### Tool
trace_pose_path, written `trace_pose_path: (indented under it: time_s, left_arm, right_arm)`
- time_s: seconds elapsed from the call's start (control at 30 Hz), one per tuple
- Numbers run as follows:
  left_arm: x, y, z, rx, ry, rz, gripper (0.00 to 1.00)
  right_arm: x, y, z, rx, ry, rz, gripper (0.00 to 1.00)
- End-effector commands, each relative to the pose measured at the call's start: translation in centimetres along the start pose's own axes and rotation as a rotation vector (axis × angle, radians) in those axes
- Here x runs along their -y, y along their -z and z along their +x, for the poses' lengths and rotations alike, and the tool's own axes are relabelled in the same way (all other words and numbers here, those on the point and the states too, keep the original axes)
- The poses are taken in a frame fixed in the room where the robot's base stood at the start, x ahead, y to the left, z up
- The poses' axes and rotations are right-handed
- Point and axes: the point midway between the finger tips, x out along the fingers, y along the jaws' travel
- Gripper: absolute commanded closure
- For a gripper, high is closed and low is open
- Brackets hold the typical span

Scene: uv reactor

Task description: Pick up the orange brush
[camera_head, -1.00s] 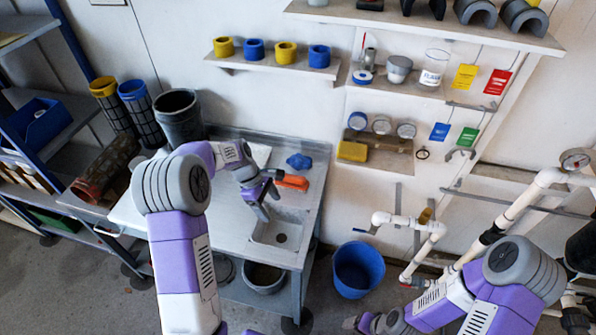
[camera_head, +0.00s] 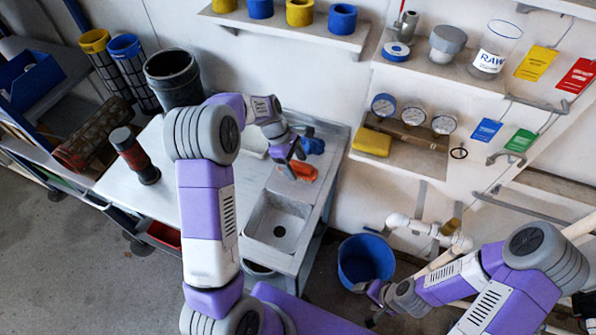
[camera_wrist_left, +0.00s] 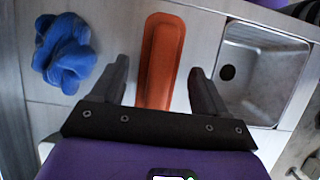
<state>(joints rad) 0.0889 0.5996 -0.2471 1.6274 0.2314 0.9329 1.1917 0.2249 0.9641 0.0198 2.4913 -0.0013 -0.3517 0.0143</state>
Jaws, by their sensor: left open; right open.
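The orange brush (camera_head: 300,169) lies on the sink bench, behind the sink basin, in the head view. In the left wrist view the brush (camera_wrist_left: 162,55) runs lengthwise between the two fingers, with a gap on each side. My left gripper (camera_head: 291,163) is open at the brush, covering part of it in the head view; I cannot tell how far above the bench the fingertips are. My right gripper (camera_head: 372,305) is open and empty, low at the right near the blue bucket.
A crumpled blue cloth or glove (camera_wrist_left: 64,52) lies left of the brush in the left wrist view. The sink basin (camera_wrist_left: 262,72) is to its right. A blue bucket (camera_head: 365,260) stands on the floor.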

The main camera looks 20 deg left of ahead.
Motion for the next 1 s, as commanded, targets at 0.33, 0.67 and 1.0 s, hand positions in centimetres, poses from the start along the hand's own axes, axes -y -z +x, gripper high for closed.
trace_pose_path:
  time_s: [0.33,0.67,1.0]
  left_arm:
    - [0.0,0.0,2.2,0.000,-0.001,-0.001,0.26]
    - [0.0,0.0,2.1,0.000,-0.001,0.000,0.72]
    - [0.0,-0.1,1.8,0.000,-0.002,0.000,0.84]
  right_arm:
    - [-0.3,0.1,0.7,-0.001,0.000,0.000,0.26]
    - [-0.3,0.1,0.7,-0.001,0.000,0.000,0.26]
    - [-0.2,0.1,0.6,-0.001,0.000,0.000,0.26]
